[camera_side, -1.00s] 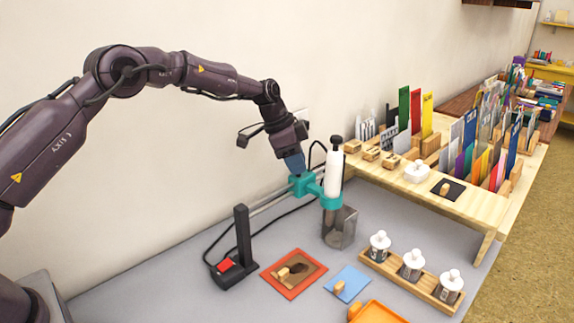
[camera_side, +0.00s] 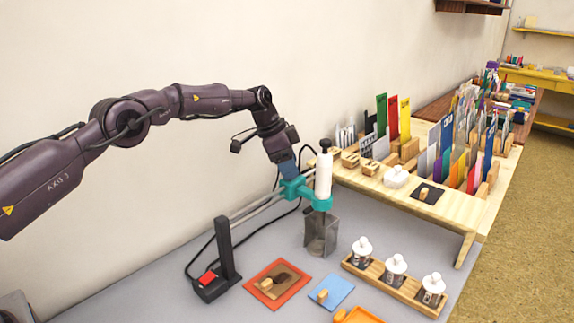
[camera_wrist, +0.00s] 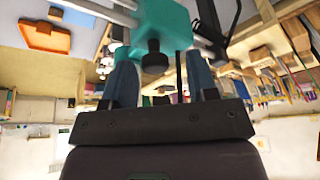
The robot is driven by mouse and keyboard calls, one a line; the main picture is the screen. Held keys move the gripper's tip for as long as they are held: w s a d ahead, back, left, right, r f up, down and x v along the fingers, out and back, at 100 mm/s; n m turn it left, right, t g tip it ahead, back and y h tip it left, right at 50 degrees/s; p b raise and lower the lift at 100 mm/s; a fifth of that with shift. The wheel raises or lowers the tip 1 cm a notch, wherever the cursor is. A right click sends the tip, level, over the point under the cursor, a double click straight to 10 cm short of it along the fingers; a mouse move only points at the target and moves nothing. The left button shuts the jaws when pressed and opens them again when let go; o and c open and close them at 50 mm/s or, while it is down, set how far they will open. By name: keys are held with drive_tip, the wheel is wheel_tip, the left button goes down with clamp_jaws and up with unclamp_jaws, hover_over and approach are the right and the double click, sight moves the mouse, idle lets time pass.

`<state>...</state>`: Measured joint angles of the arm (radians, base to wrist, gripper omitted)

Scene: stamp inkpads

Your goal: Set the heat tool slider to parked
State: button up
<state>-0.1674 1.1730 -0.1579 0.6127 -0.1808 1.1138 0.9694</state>
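The heat tool (camera_side: 323,174) is a white upright cylinder with a black cap, clamped in a teal slider (camera_side: 297,188). The slider rides on two metal rails (camera_side: 254,207) that run to a black post (camera_side: 227,250). The tool stands above a clear-sided metal cup (camera_side: 321,237). My gripper (camera_side: 287,175) comes down onto the teal slider from above. The exact finger contact is partly hidden.
A red switch (camera_side: 208,278) is at the post's foot. A red-framed pad (camera_side: 258,293), a blue pad (camera_side: 338,293) and a wooden rack (camera_side: 405,292) of white-topped bottles lie in front. A wooden shelf (camera_side: 450,213) with stamps and cards is at right.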

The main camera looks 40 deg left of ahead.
drive_tip(key=v, duration=1.3)
drive_tip(key=shift+w, duration=0.1)
drive_tip(key=s+d+r+n+y, duration=0.1)
drive_tip(key=s+d+n, duration=0.1)
drive_tip(key=s, duration=1.1)
drive_tip(key=s+d+r+n+t+y, duration=0.1)
drive_tip(key=s+n, duration=0.3)
drive_tip(key=s, duration=0.9)
drive_tip(key=s+d+r+n+t+y, duration=0.1)
drive_tip(key=s+d+r+n, duration=0.1)
drive_tip(key=s, duration=1.1)
drive_tip(key=shift+s+d+r+n, duration=0.2)
drive_tip(key=shift+s+d+n, duration=0.15)
drive_tip(key=shift+d+n, duration=0.15)
